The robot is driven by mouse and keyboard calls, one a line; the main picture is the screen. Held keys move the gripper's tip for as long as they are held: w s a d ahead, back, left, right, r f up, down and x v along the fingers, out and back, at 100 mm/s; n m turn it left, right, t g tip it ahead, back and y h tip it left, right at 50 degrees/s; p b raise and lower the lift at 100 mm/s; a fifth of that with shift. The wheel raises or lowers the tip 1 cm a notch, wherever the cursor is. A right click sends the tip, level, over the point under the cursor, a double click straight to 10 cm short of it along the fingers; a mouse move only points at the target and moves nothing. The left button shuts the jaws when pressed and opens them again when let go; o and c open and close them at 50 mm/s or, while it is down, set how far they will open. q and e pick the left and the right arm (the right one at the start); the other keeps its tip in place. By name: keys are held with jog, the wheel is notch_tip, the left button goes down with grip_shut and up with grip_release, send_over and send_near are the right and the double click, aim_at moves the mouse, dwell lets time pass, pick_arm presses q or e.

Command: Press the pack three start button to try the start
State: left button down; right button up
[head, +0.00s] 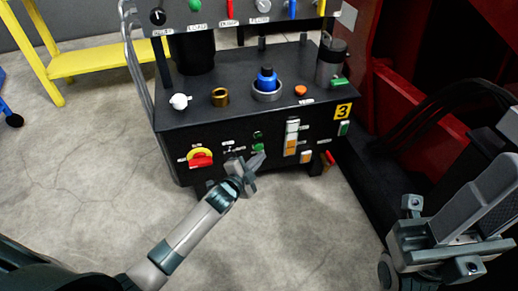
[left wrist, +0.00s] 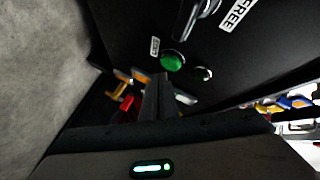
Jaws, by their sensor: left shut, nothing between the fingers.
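The black pack (head: 215,115) with a yellow 3 label (head: 342,111) stands ahead of me. A green button (head: 258,148) sits on its front face, with a small dark green lamp (head: 257,135) just above it. My left gripper (head: 258,161) is shut and empty, its tips just below the button in the head view. In the left wrist view the green button (left wrist: 172,61) and the lamp (left wrist: 203,74) lie just beyond the shut fingers (left wrist: 157,85). I cannot tell whether they touch. My right gripper (head: 440,236) is at the lower right; its finger state is unclear.
Knobs and fittings stand on the pack's top. A dark red structure (head: 430,60) rises at the right. Floor in front is clear.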

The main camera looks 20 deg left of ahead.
pick_arm(q)
jog(key=shift+w+a, duration=0.15)
jog(key=shift+w, duration=0.05)
jog(key=shift+w+a, duration=0.1)
jog(key=shift+w, duration=0.05)
dwell(0.3)
jog(key=shift+w+a+p, duration=0.25)
jog(key=shift+w+p, duration=0.05)
jog(key=shift+w, duration=0.1)
dwell(1.0)
jog(key=shift+s, duration=0.1)
jog(key=shift+s+d+p, duration=0.45)
jog(key=shift+s+p, duration=0.15)
jog(key=shift+s, duration=0.05)
dwell(0.4)
jog(key=shift+s+d+p, duration=0.6)
jog(key=shift+s+d, duration=0.1)
jog(key=shift+s, duration=0.35)
jog(key=shift+s+d+p, duration=0.55)
jog(key=shift+s+d, duration=0.15)
jog(key=shift+s, duration=0.35)
